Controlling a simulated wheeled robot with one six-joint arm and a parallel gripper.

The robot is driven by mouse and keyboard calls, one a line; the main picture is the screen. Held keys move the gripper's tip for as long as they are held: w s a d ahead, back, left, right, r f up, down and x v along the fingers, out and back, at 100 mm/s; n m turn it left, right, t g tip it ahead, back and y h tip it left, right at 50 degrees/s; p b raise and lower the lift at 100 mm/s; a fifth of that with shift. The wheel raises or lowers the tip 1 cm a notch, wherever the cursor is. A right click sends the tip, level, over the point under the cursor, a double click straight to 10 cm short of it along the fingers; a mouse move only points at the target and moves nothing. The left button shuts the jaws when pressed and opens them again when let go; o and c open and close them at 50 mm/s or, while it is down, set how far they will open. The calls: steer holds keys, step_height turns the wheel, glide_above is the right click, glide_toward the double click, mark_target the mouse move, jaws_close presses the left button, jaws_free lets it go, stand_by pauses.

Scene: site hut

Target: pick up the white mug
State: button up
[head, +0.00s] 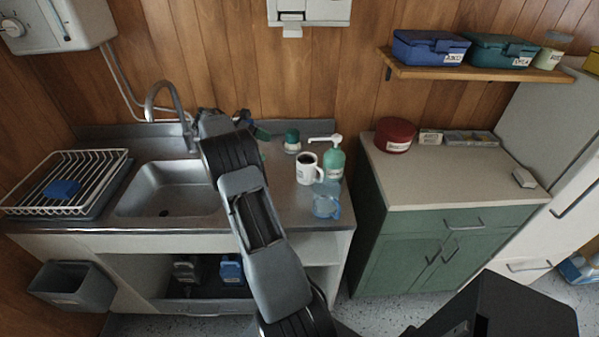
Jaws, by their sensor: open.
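The white mug (306,170) stands upright on the steel sink counter (285,213), right of the basin. It has a dark inside, a small mark on its front and its handle at the right. A green pump bottle (334,163) stands just behind and right of it.
A tall tap (165,88) rises behind the basin (172,190), close left of my arm. A green-topped item (292,141) stands behind the mug. A dish rack (70,183) is at the left. A green cabinet (440,235) stands right, with a shelf (480,72) above.

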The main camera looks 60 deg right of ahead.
mark_target(305, 162)
steer(key=shift+g, duration=0.7)
steer(key=shift+w+d+f+p+x, duration=0.25)
steer(key=shift+f+p+x, duration=0.05)
steer(key=shift+x, duration=2.25)
steer(key=shift+w+d+f+p+x, duration=0.25)
steer(key=shift+x, duration=2.3)
steer(key=shift+w+d+f+p+x, duration=0.25)
steer(key=shift+f+p+x, duration=0.05)
steer(key=shift+x, duration=2.25)
steer(key=shift+c, duration=0.2)
steer(key=c, duration=1.1)
steer(key=shift+c, duration=0.4)
steer(key=shift+r, duration=0.15)
